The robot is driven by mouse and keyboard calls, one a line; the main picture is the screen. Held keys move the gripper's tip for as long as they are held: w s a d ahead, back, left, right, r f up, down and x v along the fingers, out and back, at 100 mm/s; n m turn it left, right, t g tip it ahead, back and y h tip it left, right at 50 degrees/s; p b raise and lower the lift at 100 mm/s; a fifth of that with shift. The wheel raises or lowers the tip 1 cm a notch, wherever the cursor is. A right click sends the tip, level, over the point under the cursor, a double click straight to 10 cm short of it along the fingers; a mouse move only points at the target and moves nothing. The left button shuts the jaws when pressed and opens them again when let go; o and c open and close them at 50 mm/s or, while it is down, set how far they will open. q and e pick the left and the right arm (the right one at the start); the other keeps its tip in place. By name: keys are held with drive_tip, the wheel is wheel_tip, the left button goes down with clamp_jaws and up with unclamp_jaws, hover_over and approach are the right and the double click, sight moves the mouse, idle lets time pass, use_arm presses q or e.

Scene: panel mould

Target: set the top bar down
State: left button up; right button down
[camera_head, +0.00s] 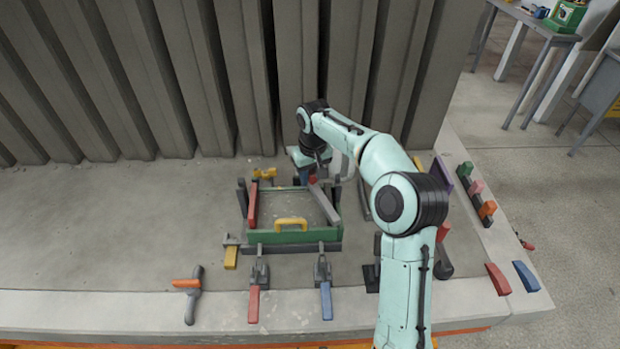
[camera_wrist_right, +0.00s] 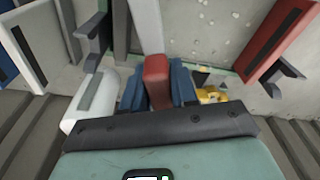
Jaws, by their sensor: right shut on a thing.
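My right gripper (camera_head: 308,177) is at the back right corner of the mould. In the right wrist view its blue fingers (camera_wrist_right: 158,88) are shut on a red block (camera_wrist_right: 157,72), with a pale grey bar running up behind it. I cannot tell whether this red block is part of the top bar. The mould has a green front bar (camera_head: 294,235) with a yellow handle (camera_head: 291,223) and a red piece (camera_head: 252,205) along its left side. A thin green strip (camera_wrist_right: 225,73) shows beside the fingers. My left gripper is not in view.
Clamps with a red handle (camera_head: 254,304) and a blue handle (camera_head: 326,300) stand in front of the mould. An orange-handled tool (camera_head: 190,292) lies front left. Ribbed grey panels (camera_head: 235,80) rise close behind. The slab at left is clear.

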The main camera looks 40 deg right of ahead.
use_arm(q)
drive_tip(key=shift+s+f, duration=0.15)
use_arm(e)
drive_tip(key=shift+f, duration=0.45)
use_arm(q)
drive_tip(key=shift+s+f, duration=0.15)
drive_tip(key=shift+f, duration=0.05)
use_arm(e)
drive_tip(key=shift+f, duration=0.5)
drive_tip(key=shift+f, duration=0.15)
drive_tip(key=c, duration=0.9)
unclamp_jaws()
